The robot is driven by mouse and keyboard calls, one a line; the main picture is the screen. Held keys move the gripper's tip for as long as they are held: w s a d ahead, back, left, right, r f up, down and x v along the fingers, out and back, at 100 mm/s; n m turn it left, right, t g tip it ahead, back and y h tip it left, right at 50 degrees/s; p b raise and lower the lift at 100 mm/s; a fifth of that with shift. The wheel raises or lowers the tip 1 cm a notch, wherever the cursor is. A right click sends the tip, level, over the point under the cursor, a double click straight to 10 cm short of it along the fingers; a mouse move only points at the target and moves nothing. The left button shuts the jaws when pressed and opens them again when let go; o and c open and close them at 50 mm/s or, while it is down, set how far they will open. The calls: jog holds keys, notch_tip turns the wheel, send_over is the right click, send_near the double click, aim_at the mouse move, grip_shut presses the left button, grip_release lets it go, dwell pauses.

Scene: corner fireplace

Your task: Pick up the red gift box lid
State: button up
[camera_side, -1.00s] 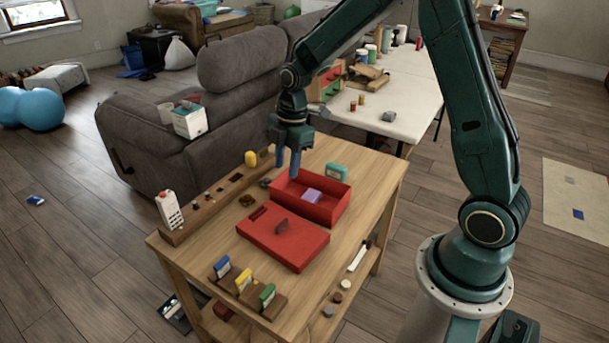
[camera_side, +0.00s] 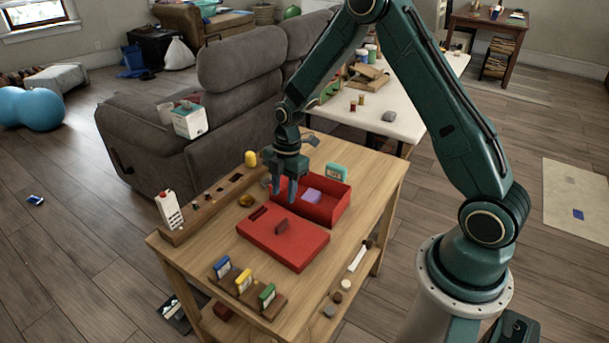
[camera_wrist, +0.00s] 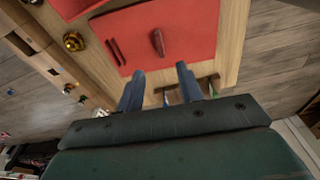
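The open red box (camera_side: 328,215) sits right behind the lid with a purple item (camera_side: 312,196) inside. My gripper (camera_side: 285,196) is open and empty, pointing down above the near-left part of the box, behind the lid's handle. In the wrist view my two blue fingers (camera_wrist: 160,88) are spread apart, and the lid (camera_wrist: 185,35) with its handle (camera_wrist: 158,42) lies beyond their tips, untouched.
A wooden rail (camera_side: 215,204) runs along the table's left side. Blue, yellow and green tagged blocks (camera_side: 245,283) stand at the front edge. A teal object (camera_side: 337,173) stands behind the box. A white bar (camera_side: 357,257) and small discs lie along the right edge.

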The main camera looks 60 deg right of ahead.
send_over(282, 222)
jog(key=shift+d+f, duration=0.2)
jog(key=shift+f, duration=0.9)
jog(key=shift+d+f, duration=0.2)
jog(key=shift+f, duration=0.9)
jog(key=shift+f, duration=0.1)
jog(key=shift+a+f, duration=0.2)
jog(key=shift+f, duration=1.05)
jog(key=shift+a+f, duration=0.15)
jog(key=shift+f, duration=1.1)
jog(key=shift+c, duration=0.5)
grip_shut()
